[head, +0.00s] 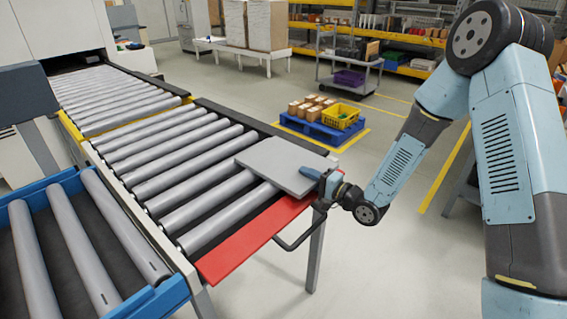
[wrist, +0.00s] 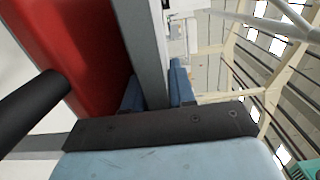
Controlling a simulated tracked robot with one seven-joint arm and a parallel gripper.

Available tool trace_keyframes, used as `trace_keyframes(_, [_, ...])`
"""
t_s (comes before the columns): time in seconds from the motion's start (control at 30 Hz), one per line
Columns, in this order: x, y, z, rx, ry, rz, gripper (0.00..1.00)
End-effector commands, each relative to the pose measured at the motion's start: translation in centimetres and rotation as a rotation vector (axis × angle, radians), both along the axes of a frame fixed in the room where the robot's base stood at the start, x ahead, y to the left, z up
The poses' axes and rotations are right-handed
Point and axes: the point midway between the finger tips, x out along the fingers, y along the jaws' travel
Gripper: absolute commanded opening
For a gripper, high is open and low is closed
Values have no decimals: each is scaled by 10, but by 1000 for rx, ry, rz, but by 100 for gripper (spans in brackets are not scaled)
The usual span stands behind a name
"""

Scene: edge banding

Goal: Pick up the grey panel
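The grey panel (head: 280,165) is a flat slab at the near right end of the roller conveyor. Its right corner reaches over the conveyor's side edge. My gripper (head: 328,183) is at that right corner. In the wrist view the panel (wrist: 148,45) shows edge-on as a grey strip between my two blue fingers (wrist: 157,92), one against each face. My gripper looks shut on the panel. I cannot tell whether the panel rests on the rollers or is slightly above them.
A red plate (head: 250,240) runs along the conveyor's end, close beside my gripper; a black bent bar (head: 298,241) sticks out below it. A blue roller table (head: 165,297) stands at the near left. A blue pallet (head: 322,131) with boxes lies behind.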

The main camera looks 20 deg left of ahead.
Motion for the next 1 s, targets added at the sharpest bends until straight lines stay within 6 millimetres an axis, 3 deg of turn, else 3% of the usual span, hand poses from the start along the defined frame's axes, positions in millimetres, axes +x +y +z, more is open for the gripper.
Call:
trace_keyframes(0.23, [0,0,0,-1,0,0,0])
trace_keyframes(0.83, [-1,0,0,-1,1,1,0])
trace_keyframes(1.0, [0,0,9,1,-1,0,0])
